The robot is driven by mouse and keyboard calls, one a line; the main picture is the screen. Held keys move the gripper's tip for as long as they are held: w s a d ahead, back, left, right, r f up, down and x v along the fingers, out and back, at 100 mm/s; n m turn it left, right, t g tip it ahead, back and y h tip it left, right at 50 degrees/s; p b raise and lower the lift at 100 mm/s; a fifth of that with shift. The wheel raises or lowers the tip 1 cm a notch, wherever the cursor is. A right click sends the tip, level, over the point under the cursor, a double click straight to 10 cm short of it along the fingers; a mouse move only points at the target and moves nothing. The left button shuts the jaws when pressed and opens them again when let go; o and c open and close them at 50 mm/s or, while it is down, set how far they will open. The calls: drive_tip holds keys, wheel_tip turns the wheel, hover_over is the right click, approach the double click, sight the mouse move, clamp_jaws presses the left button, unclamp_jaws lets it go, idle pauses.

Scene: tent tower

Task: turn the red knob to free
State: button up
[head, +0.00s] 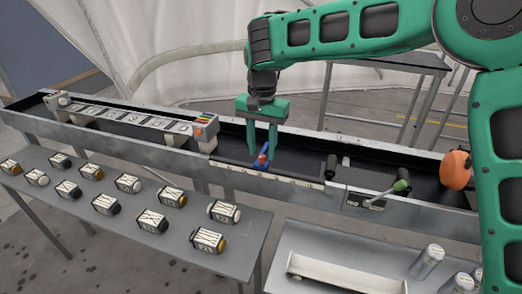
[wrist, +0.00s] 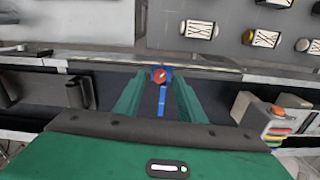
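The red knob (head: 261,160) sits with a blue part in the dark trough, low between my gripper's fingers. In the wrist view the red knob (wrist: 160,76) is a small round top on a blue base, with a blue strip running from it toward the palm. My gripper (head: 262,148) points down over it. In the wrist view the fingers of my gripper (wrist: 160,80) are apart, one on each side of the knob, with a visible gap on both sides. Whether the fingertips reach down to the knob's height cannot be told. Any marking beside the knob is too small to read.
A green-handled lever (head: 401,186) and an orange disc (head: 456,170) are on the trough to the right. A panel with labelled tiles (head: 130,118) stands to the left. A grey table (head: 120,225) holds several labelled blocks. Another table (head: 355,250) bears a white beam and metal cylinders.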

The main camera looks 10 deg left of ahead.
drive_tip(key=shift+f, duration=0.55)
clamp_jaws()
drive_tip(key=shift+r, duration=0.1)
